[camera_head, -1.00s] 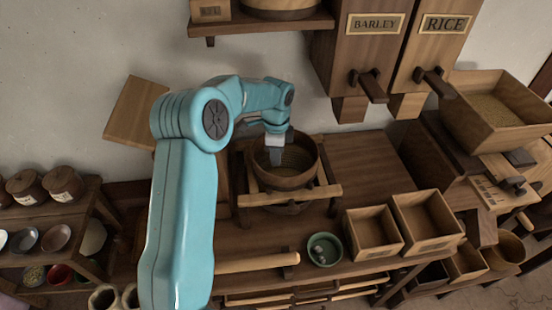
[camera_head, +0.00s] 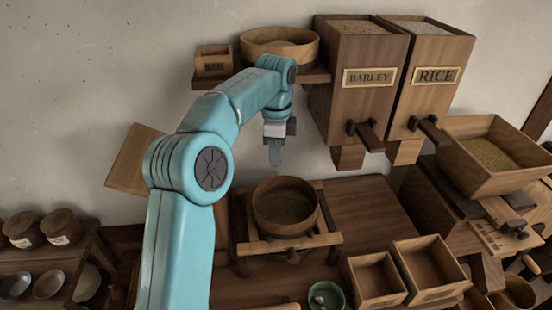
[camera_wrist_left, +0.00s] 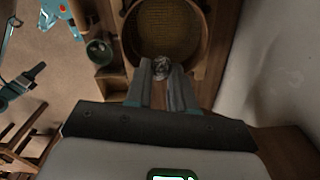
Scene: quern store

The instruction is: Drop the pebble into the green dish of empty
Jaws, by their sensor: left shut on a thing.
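My left gripper (camera_head: 276,158) hangs in the air above the round wooden sieve, its fingers pointing down. In the left wrist view the gripper (camera_wrist_left: 163,74) is shut on a small grey pebble (camera_wrist_left: 161,66) held at its fingertips. The green dish (camera_head: 343,296) stands at the bottom edge of the head view, partly cut off, to the right of and below the gripper. Something small and pale lies in it. The dish also shows at the left in the left wrist view (camera_wrist_left: 108,58). My right gripper is not seen.
The round sieve (camera_head: 259,211) sits on a wooden frame below the gripper. Two open wooden boxes (camera_head: 364,264) stand right of the dish. BARLEY (camera_head: 345,100) and RICE (camera_head: 445,95) hoppers hang on the wall, right of a shelf (camera_head: 205,78) with a bowl.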

